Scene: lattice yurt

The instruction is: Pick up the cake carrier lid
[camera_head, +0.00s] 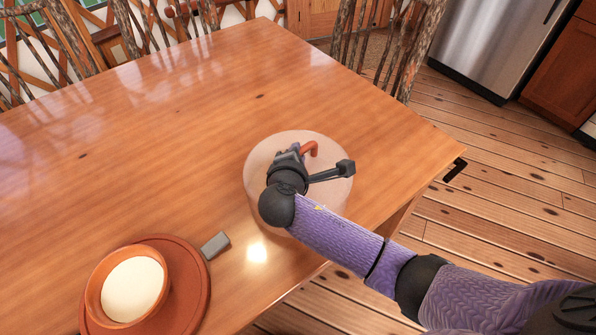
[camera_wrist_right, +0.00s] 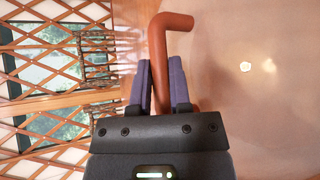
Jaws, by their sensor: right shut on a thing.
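The cake carrier lid (camera_head: 328,200) is a pale, translucent round cover near the table's right side. Its bent orange-red handle (camera_head: 310,149) stands up from the top. My right gripper (camera_head: 289,156) is over the lid and shut on this handle. In the right wrist view the handle (camera_wrist_right: 172,22) passes between the two fingers (camera_wrist_right: 163,88) and bends to the right beyond them. The lid's pale surface (camera_wrist_right: 265,110) fills the right of that view. My arm hides part of the lid, and I cannot tell whether it rests or hangs. My left gripper is not in view.
The wooden table (camera_head: 190,130) is clear around the lid. A reddish-brown round board (camera_head: 190,285) holds a bowl (camera_head: 133,288) with a white top at the lower left. A small grey block (camera_head: 215,245) lies beside it. Branch-backed chairs (camera_head: 385,45) stand behind the table.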

